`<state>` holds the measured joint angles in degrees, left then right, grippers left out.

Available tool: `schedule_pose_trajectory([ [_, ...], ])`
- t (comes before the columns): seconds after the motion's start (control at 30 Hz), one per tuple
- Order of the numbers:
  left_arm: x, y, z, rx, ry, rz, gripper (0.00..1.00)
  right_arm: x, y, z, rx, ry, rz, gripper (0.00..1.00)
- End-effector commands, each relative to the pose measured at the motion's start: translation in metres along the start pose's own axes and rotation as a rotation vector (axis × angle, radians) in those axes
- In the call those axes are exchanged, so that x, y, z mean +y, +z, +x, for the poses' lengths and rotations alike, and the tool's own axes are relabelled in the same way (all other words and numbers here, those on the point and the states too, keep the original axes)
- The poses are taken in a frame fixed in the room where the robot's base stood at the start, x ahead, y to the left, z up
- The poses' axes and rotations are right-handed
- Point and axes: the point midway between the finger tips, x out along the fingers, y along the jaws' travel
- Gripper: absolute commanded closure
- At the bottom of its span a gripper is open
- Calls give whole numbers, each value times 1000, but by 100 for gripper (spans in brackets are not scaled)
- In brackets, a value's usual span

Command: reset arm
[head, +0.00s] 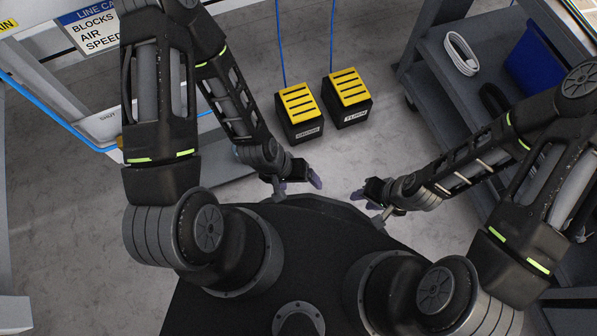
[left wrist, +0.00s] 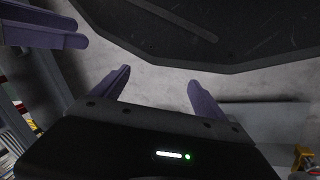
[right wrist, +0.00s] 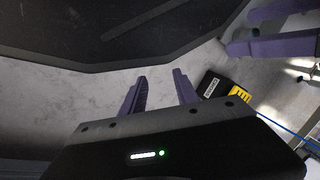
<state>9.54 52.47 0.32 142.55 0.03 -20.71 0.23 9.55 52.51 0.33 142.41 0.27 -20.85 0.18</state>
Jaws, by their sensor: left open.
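My left gripper (head: 299,186) is low over the front edge of my dark base in the head view. Its purple fingers stand apart with nothing between them in the left wrist view (left wrist: 160,78). My right gripper (head: 367,205) is a short way to its right, also near the front edge of the base. Its purple fingers are apart and empty in the right wrist view (right wrist: 160,76). Each wrist view also shows the other gripper's fingers at an upper corner. The two grippers do not touch. Both arms are bent, with the forearms angled inward.
Two black boxes with yellow slotted tops, a left one (head: 299,112) and a right one (head: 347,98), stand on the floor ahead. A grey cart (head: 440,85) with a white cable coil (head: 461,53) and a blue bin (head: 533,62) is at right. A bench frame is at left.

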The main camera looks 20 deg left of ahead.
Motion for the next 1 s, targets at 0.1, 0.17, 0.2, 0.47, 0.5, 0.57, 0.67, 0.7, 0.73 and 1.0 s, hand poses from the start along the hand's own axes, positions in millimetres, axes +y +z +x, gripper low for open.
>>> schedule_pose_trajectory([
  [0.1, 0, -1, 0, 2, -1, -1, 17, 0, 0, 0, 0, 0, 0, 64],
  [0.17, 0, -1, -1, 2, -1, -1, 17, 0, 0, -1, 0, 0, 0, 64],
  [0.2, 1, -1, -3, 2, -1, -1, 17, -1, 0, -3, 0, 0, 0, 64],
  [0.47, 22, -1, -55, -3, 2, 2, 17, -22, 1, -55, -6, -3, -4, 64],
  [0.5, 28, 0, -69, -5, 3, 3, 17, -28, 1, -69, -8, -4, -5, 64],
  [0.57, 37, 0, -92, -8, 5, 5, 17, -38, 1, -92, -12, -6, -8, 64],
  [0.67, 55, 1, -134, -14, 8, 9, 17, -55, 3, -134, -19, -10, -12, 64],
  [0.7, 62, 2, -150, -17, 10, 11, 17, -62, 3, -151, -21, -11, -14, 64],
  [0.73, 67, 2, -163, -19, 11, 12, 17, -67, 4, -163, -24, -12, -15, 64],
  [1.0, 104, 7, -249, -37, 19, 23, 17, -104, 8, -250, -41, -21, -25, 64],
])
